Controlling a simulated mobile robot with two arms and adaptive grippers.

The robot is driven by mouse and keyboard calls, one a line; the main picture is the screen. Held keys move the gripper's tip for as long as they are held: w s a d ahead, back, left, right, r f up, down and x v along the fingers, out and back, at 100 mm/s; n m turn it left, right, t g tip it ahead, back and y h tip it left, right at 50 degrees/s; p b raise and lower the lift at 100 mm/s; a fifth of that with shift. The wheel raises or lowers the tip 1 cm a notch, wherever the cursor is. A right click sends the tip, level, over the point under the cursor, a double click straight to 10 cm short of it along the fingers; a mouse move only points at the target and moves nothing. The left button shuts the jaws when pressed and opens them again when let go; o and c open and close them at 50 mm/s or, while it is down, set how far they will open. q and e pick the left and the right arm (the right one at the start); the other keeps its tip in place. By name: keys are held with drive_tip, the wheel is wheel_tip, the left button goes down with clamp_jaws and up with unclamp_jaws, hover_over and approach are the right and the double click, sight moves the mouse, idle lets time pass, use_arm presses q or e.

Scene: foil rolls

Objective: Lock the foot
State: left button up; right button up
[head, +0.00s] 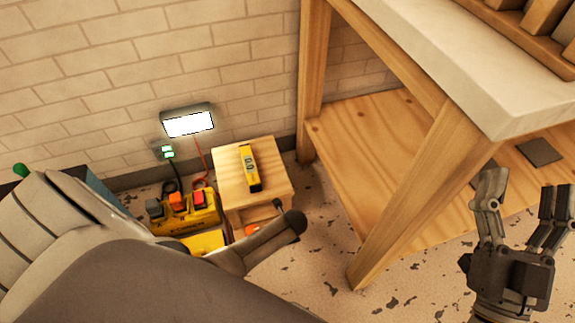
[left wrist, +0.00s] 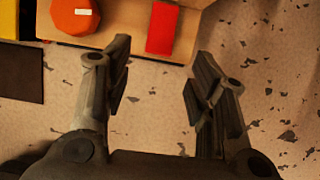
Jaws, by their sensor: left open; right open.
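No part that I can surely call the foot stands out. In the left wrist view an orange knob (left wrist: 75,15) with a small white label and a flat red block (left wrist: 162,28) sit on a wooden surface (left wrist: 125,12). My left gripper (left wrist: 163,62) is open and empty, its fingers apart below the red block, with speckled floor between them. In the head view my left arm hides most of that area; an orange piece (head: 250,230) shows low by a small wooden stand (head: 270,190). My right gripper (head: 521,192) is open and empty at the right, before the large table.
A yellow level (head: 249,168) lies on the stand. A yellow unit with red and orange parts (head: 188,216) stands left of it. A lit panel (head: 188,121) is on the brick wall. A large wooden table (head: 455,70) with a lower shelf (head: 375,150) fills the right.

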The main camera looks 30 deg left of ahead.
use_arm(q)
drive_tip(key=v, duration=0.6)
drive_tip(key=shift+r, duration=0.2)
drive_tip(key=shift+s+d, duration=0.1)
idle(0.3)
